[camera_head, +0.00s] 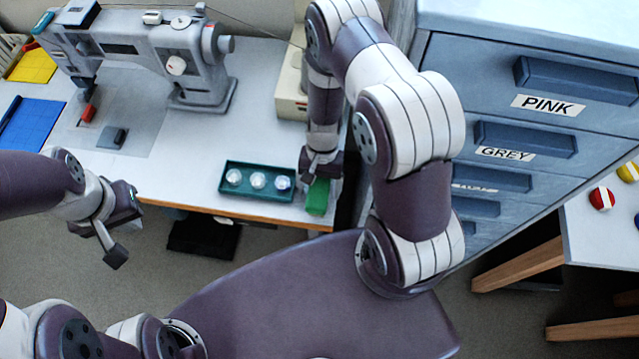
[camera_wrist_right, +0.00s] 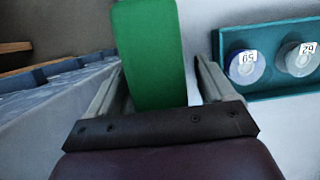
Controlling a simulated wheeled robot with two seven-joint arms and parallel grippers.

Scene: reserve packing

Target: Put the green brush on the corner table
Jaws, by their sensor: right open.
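The green brush (camera_head: 317,197) lies at the right front edge of the white sewing table (camera_head: 185,185). My right gripper (camera_head: 318,180) is above it, pointing down. In the right wrist view the brush (camera_wrist_right: 152,50) stands between the two spread fingers of that gripper (camera_wrist_right: 158,75); I cannot tell whether they touch it. My left gripper (camera_head: 116,252) hangs over the floor in front of the table, away from the brush; its jaw state is unclear. A white table with wooden legs (camera_head: 590,235) is at the right; I cannot tell whether it is the corner table.
A teal tray (camera_head: 225,189) with several round bobbins sits just left of the brush. A sewing machine (camera_head: 200,65) stands behind. A blue drawer cabinet (camera_head: 480,75) labelled PINK and GREY rises close to my right arm. Striped balls (camera_head: 601,198) lie on the right table.

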